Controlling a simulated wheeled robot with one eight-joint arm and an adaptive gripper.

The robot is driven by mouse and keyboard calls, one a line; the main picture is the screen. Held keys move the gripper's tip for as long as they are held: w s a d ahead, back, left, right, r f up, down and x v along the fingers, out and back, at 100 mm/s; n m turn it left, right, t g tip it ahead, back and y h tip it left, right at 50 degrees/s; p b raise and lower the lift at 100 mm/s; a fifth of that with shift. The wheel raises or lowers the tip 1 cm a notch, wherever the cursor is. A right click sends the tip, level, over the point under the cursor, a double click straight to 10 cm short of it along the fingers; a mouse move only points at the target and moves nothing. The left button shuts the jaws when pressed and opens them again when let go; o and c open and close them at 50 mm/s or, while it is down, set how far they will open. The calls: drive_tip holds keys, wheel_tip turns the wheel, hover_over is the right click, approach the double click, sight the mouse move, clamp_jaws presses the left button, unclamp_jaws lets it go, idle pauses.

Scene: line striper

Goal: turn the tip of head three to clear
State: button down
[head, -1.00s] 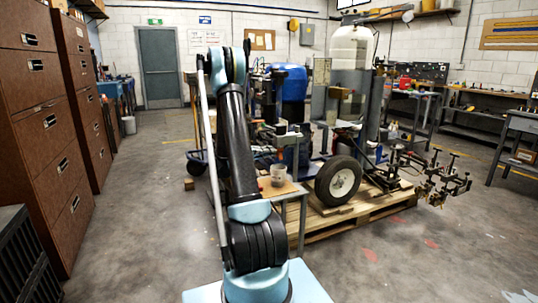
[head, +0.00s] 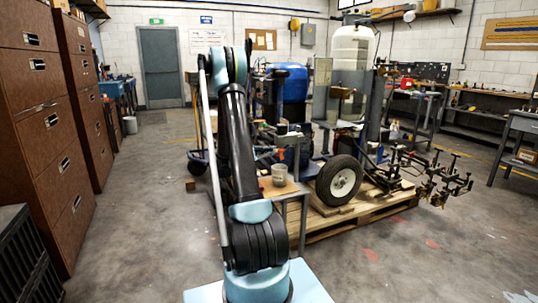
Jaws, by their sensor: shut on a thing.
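The line striper stands on a wooden pallet right of the centre. Its spray heads are a dark cluster of brackets and knobs (head: 432,178) reaching out past the pallet's right end. The heads are small and overlap, so I cannot tell which is head three or how its tip is turned. My black and light-blue arm rises at the centre left, well to the left of the heads. My gripper is not visible; the far end of the arm is hidden behind its nearer links.
The striper's black tyre (head: 339,181) and the wooden pallet (head: 335,226) lie ahead on the right. A small stand holds a light cup (head: 279,175). Brown drawer cabinets (head: 50,150) line the left. A workbench (head: 515,128) is at the right. Floor is open at front right.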

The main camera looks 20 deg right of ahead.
drive_tip(key=n, duration=0.9)
drive_tip(key=shift+d, duration=0.1)
idle(0.5)
drive_tip(key=shift+n, duration=0.9)
drive_tip(key=c, duration=1.6)
unclamp_jaws()
drive_tip(key=shift+c, duration=0.2)
drive_tip(key=o, duration=0.6)
drive_tip(key=shift+c, duration=0.2)
